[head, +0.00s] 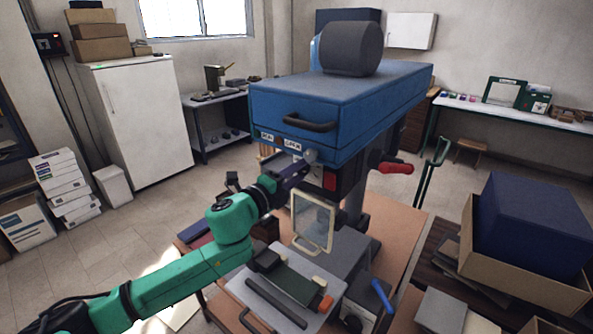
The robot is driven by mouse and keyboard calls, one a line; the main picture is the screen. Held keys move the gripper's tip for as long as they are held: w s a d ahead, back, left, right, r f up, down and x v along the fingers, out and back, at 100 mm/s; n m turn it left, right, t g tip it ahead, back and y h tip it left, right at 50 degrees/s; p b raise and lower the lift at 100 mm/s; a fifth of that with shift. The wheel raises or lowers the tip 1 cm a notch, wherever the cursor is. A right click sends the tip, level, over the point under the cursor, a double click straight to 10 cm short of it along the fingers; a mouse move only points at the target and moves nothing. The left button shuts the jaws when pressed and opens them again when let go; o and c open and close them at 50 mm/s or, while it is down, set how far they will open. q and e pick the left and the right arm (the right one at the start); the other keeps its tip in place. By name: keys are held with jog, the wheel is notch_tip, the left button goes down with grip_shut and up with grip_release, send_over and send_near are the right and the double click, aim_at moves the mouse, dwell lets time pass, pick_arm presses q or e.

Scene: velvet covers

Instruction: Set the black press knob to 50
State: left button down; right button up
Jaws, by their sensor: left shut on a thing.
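The blue press (365,100) stands on a table in the middle of the head view. A small dark grey knob (312,156) sits low on its front, below the black handle (308,123), beside two white labels. My left gripper (300,170) reaches in from the left at the end of the green arm and is shut on this knob. The fingers partly cover the knob. No scale or pointer on it can be read, so I cannot tell its setting. My right gripper is not in view.
A clear guard in a pale frame (313,222) hangs just below my left gripper. A red lever (395,168) sticks out at the press's right side. A light plate (240,290) with dark bars lies below. A cardboard box (525,285) with a blue block stands right.

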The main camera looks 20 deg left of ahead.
pick_arm(q)
jog(key=shift+r+m+p, duration=0.2)
jog(key=shift+m+p, duration=0.35)
jog(key=shift+m, duration=1.95)
jog(key=shift+r+m+p, duration=0.2)
jog(key=shift+m+p, duration=0.35)
jog(key=shift+m, duration=1.95)
jog(key=c, duration=0.5)
grip_release()
jog(key=shift+w, duration=0.1)
jog(key=shift+o, duration=0.3)
jog(key=shift+w+d+f, duration=0.1)
jog(key=shift+f, duration=0.25)
